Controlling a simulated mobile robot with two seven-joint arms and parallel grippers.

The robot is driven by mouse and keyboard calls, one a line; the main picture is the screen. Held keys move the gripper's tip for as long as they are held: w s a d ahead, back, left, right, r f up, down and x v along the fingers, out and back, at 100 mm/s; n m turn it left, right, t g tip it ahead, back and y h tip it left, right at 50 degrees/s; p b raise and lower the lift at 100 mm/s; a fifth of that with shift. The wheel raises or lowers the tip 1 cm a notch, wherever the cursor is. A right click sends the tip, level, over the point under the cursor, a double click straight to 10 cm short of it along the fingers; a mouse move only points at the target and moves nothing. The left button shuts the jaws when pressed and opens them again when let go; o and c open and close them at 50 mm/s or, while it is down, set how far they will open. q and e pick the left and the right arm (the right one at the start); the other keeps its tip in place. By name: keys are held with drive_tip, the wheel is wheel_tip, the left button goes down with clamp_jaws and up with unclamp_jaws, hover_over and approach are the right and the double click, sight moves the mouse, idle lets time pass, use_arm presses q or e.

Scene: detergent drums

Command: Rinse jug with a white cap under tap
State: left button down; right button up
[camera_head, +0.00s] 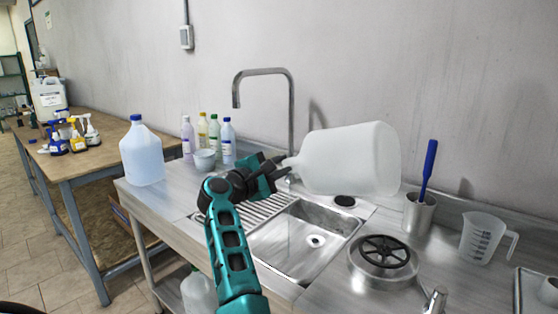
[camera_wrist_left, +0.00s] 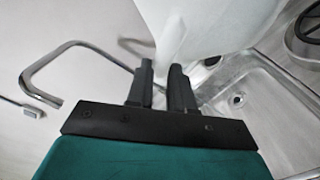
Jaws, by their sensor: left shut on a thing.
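My left gripper (camera_head: 276,170) is shut on a large translucent white jug (camera_head: 352,158) at its narrow neck end. The jug lies tilted on its side in the air above the right part of the sink (camera_head: 302,240), its base pointing right. In the left wrist view the two fingers (camera_wrist_left: 166,88) close around the jug's neck, and the jug's body (camera_wrist_left: 200,25) fills the top. The cap is hidden by the fingers. The tap (camera_head: 265,72) arches behind the gripper, its spout to the left of the jug. It also shows in the left wrist view (camera_wrist_left: 75,45).
A jug with a blue cap (camera_head: 142,155) stands left on the counter, near several small bottles (camera_head: 228,142) and a bowl (camera_head: 205,160).

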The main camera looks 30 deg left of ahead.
use_arm(q)
drive_tip(key=n, duration=0.6)
drive_tip(key=shift+p, duration=0.35)
drive_tip(key=shift+n, duration=0.3)
idle(0.6)
drive_tip(key=shift+n, duration=1.2)
idle(1.8)
